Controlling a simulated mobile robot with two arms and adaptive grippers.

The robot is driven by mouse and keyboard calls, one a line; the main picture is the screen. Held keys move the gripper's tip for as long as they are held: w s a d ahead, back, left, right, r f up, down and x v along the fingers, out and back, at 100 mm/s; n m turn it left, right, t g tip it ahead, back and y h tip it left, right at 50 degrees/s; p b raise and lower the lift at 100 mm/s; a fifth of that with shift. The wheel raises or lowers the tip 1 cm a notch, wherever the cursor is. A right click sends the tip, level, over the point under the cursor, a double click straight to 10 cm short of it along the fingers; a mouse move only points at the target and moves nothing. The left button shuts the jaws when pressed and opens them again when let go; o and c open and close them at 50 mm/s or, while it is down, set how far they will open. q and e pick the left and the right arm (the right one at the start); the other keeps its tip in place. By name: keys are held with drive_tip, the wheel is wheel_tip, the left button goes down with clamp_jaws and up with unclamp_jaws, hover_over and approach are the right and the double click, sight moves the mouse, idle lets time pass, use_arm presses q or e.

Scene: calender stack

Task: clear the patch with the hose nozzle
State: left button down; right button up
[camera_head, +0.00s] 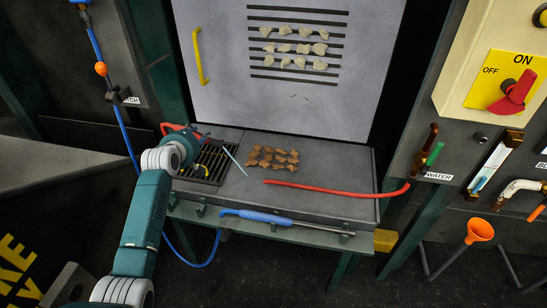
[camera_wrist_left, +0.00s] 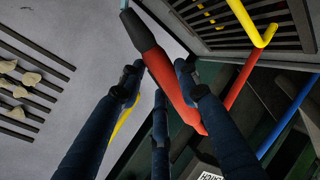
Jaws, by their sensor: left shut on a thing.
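My left gripper (camera_head: 192,146) is over the left end of the grey bench. In the left wrist view its dark blue fingers (camera_wrist_left: 160,95) are shut on the red hose nozzle (camera_wrist_left: 172,88) with a black front end. The nozzle's red rear (camera_head: 172,128) shows behind the gripper in the head view. A thin pale blue streak (camera_head: 235,161) slants from the gripper side down to the bench, just left of a patch of brown flakes (camera_head: 274,159). I cannot tell whether it is water. A patch of pale flakes (camera_head: 294,46) is on the slotted upright panel. My right gripper is not in view.
A red hose (camera_head: 330,190) crosses the bench (camera_head: 345,155) towards the WATER label. A blue-handled lance (camera_head: 262,217) lies along the front rail. A dark grate (camera_head: 210,163) is under the left gripper. A yellow handle (camera_head: 198,55) stands on the panel. A red ON/OFF switch (camera_head: 517,92) is at right.

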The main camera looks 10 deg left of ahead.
use_arm(q)
drive_tip(key=shift+w+d+r+m+y, duration=0.1)
drive_tip(key=shift+w+d+m+y, duration=0.2)
drive_tip(key=shift+w, duration=0.2)
drive_tip(key=shift+w+d+r+m+y, duration=0.1)
drive_tip(key=shift+w+d+m+y, duration=0.15)
drive_tip(key=shift+w, duration=0.2)
drive_tip(key=w+d+m+b, duration=0.1)
drive_tip(key=b, duration=0.1)
drive_tip(key=w+m+y+b, duration=0.1)
drive_tip(key=w+b, duration=0.1)
drive_tip(key=b, duration=0.1)
drive_tip(key=w+d+r+m+t+y+b, duration=0.1)
drive_tip(key=b, duration=0.1)
drive_tip(key=shift+w+d+m+y+b, duration=0.25)
drive_tip(key=shift+w+d+b, duration=0.05)
drive_tip(key=shift+d+b, duration=0.1)
